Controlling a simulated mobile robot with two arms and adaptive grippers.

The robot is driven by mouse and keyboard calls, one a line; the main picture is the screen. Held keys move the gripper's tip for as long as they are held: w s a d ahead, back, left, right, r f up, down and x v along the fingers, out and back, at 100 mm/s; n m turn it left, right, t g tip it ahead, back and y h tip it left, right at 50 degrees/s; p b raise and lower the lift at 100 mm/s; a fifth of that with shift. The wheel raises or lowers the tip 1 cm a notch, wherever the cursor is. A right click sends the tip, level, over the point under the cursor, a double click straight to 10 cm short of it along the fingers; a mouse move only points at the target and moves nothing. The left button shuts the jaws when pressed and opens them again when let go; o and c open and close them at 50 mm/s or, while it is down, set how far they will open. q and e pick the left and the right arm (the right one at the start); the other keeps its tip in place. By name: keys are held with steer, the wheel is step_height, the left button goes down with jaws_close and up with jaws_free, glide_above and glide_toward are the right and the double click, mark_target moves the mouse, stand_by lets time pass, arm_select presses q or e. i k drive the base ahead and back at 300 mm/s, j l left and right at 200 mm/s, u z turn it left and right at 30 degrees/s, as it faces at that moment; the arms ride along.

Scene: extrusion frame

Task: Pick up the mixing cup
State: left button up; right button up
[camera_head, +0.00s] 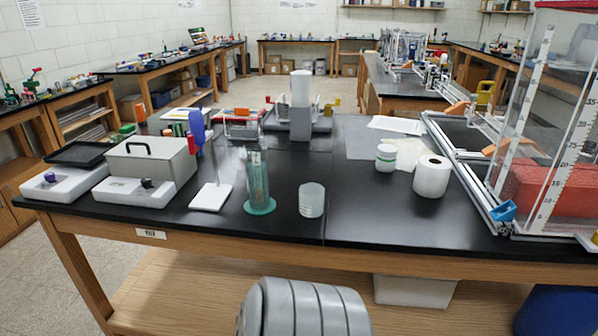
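A small whitish, translucent cup (311,200), which looks like the mixing cup, stands upright on the black bench top (370,228) near its front edge. It stands apart from its neighbours, and nothing covers it. I cannot make out its contents. Neither of my grippers shows in the head view.
Left of the cup are a clear cylinder on a green base (258,185) and a stand with a white base (210,196). Further left is a grey box instrument (150,165). To the right are a white jar (386,157), a paper roll (432,176) and an extrusion frame (462,170).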

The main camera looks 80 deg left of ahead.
mark_target(312, 201)
steer(key=k+j+u, duration=0.1)
steer(key=u, duration=2.45)
